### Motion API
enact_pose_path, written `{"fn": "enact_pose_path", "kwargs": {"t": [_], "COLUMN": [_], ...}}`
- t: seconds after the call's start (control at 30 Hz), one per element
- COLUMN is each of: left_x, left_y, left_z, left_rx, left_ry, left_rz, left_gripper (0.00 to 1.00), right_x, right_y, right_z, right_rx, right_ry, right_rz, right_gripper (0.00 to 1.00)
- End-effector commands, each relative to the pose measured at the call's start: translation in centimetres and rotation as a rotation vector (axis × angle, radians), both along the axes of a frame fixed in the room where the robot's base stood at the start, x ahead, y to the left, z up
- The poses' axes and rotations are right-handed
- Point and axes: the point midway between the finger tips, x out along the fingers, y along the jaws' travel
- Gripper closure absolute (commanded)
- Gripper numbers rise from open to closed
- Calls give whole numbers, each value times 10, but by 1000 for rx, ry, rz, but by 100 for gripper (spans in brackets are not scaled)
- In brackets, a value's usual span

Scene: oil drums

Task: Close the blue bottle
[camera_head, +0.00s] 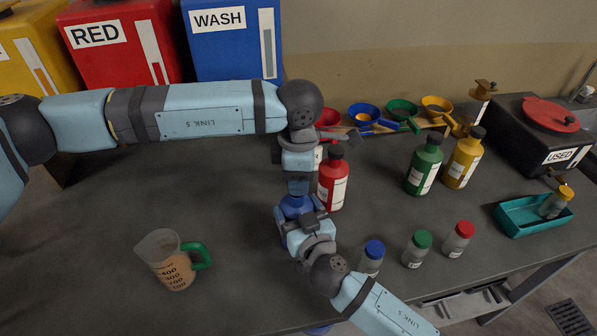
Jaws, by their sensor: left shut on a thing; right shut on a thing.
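The blue bottle (291,206) stands on the table near the middle, mostly hidden by my grippers. My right gripper (297,222) comes from the front and is shut around the bottle's body. My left gripper (300,186) points straight down from above and is shut at the top of the bottle. The bottle's cap is hidden by the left gripper's fingers, so I cannot see how it sits on the neck.
A red bottle (332,182) stands close behind, to the right. Green (424,164) and yellow (464,158) bottles stand farther right. Small capped jars (415,250) line the front right. A measuring jug (170,262) stands front left. The left middle of the table is clear.

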Motion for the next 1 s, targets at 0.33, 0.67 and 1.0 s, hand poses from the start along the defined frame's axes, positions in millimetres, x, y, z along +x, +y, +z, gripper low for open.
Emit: {"fn": "enact_pose_path", "kwargs": {"t": [0.33,0.67,1.0], "left_x": [0,0,0], "left_y": [0,0,0], "left_z": [-1,-17,-18], "left_rx": [0,0,0], "left_ry": [0,-1,-1], "left_rz": [0,0,0], "left_gripper": [84,84,84], "right_x": [0,0,0], "right_y": [0,0,0], "right_z": [0,0,0], "right_rx": [0,0,0], "right_ry": [1,1,1], "right_rz": [0,0,0], "right_gripper": [67,67,67]}}
